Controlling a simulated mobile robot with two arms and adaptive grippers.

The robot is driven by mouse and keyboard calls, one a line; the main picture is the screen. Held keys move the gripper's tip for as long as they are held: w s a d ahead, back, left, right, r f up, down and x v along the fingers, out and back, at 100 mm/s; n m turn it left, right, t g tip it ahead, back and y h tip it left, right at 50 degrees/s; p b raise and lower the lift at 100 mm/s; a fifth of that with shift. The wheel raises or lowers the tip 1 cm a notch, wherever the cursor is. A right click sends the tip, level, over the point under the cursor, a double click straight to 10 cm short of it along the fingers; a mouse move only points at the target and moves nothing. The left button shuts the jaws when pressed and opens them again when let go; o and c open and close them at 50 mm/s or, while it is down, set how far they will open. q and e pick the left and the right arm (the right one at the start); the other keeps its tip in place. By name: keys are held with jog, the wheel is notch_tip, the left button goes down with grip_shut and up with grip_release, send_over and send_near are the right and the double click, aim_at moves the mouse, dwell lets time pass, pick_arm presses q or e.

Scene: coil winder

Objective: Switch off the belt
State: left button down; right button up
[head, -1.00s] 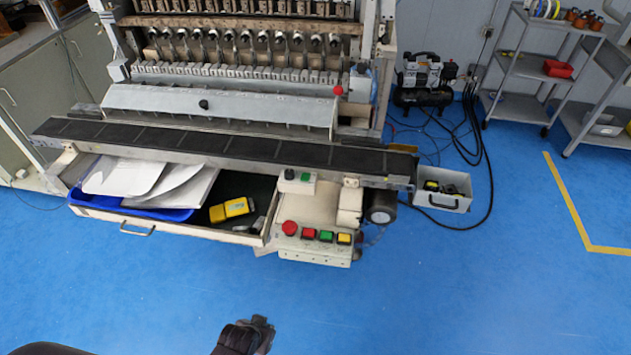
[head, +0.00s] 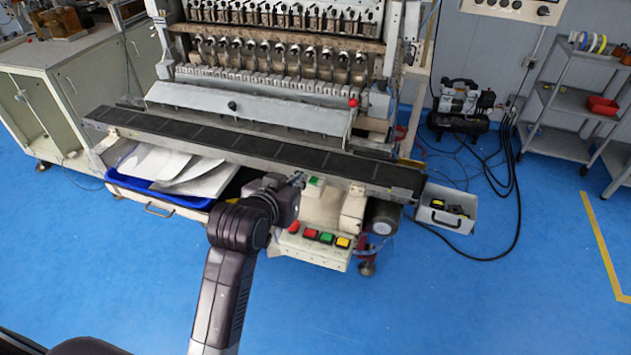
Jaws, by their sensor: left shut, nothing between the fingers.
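The dark conveyor belt (head: 245,150) runs across the front of the coil winder. A small switch box on its front edge has a green button (head: 314,182). My left gripper (head: 298,179) is shut and empty, with its fingertips at the left part of this box. They hide the box's other button, and I cannot tell whether they touch it. Below is a control panel (head: 312,251) with a red mushroom button (head: 293,227), a red button (head: 310,234), a green button (head: 326,238) and a yellow button (head: 343,242). My right gripper is not in view.
An open drawer (head: 150,203) with a blue tray and papers sits below the belt, partly hidden by my left arm. A grey toolbox (head: 463,222) stands right of the belt's end, near a compressor (head: 462,108). The blue floor in front is clear.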

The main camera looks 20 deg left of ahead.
pick_arm(q)
jog(key=shift+w+a+r, duration=0.25)
jog(key=shift+r, duration=0.25)
jog(key=shift+d, duration=0.1)
jog(key=p, duration=0.2)
send_over(314, 180)
jog(key=s, duration=0.1)
jog(key=f, duration=0.4)
jog(key=shift+s+f, duration=0.2)
jog(key=shift+f, duration=0.05)
jog(key=f, duration=0.2)
jog(key=shift+s+f, duration=0.35)
jog(key=shift+s, duration=0.05)
jog(key=shift+s+f+p, duration=0.2)
jog(key=shift+f+p, duration=0.1)
jog(key=shift+f, duration=0.35)
